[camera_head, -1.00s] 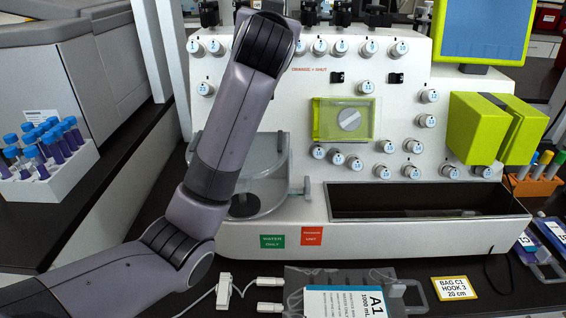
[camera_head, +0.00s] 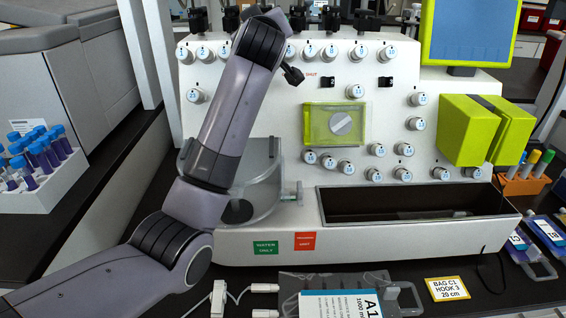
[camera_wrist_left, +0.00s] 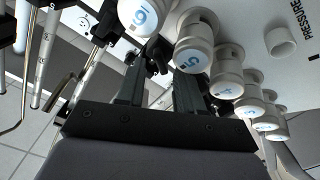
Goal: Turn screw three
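Screw three (camera_head: 224,50) is a white round knob with a blue number in the top row of the white machine, just left of my left arm. In the left wrist view it appears to be the knob (camera_wrist_left: 250,105) below and right of knob 4. My left gripper (camera_wrist_left: 160,68) has its two dark fingers apart, with nothing clearly held. Its tips are beside knobs 5 (camera_wrist_left: 193,52) and 6 (camera_wrist_left: 143,16), left of screw three and apart from it. In the head view the arm hides most of this gripper and the middle knobs. My right gripper is out of view.
The white machine (camera_head: 250,245) has more knobs, a green-framed window (camera_head: 334,124) and an open trough (camera_head: 405,200). Rods and hooks (camera_wrist_left: 45,50) hang left of my gripper. A blue-capped tube rack (camera_head: 45,190) stands at left, a bag (camera_head: 340,303) at the front.

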